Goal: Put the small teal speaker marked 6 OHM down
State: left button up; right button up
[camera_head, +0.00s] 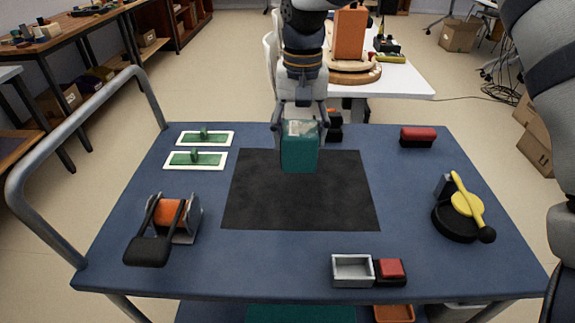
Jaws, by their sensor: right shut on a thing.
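The small teal speaker (299,155) is a block with a pale patch on its top; no 6 OHM marking is legible. My right gripper (300,128) points down from the top of the view and is shut on it, a finger on each side. The speaker appears upright in front of the back part of the black mat (300,205) on the blue cart top. I cannot tell whether its underside touches the mat. My left gripper is not in view.
Left on the blue cart top (205,260) are two white-framed green pieces (196,159) and an orange-and-grey device with a black handle (168,220). Right are a red-and-black block (418,136) and a yellow-handled black tool (463,210). A grey tray (352,270) stands in front. The mat's front is clear.

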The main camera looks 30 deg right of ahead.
aim_at(286, 166)
jog(key=a+f, duration=0.1)
jog(key=f, duration=0.1)
jog(key=a+f, duration=0.1)
jog(key=f, duration=0.1)
jog(key=a+f, duration=0.1)
jog(key=f, duration=0.1)
jog(key=shift+a+f, duration=0.1)
jog(key=shift+f, duration=0.45)
jog(key=o, duration=1.7)
jog(key=shift+f, duration=0.1)
notch_tip(286, 166, up, 12)
jog(key=shift+r, duration=0.15)
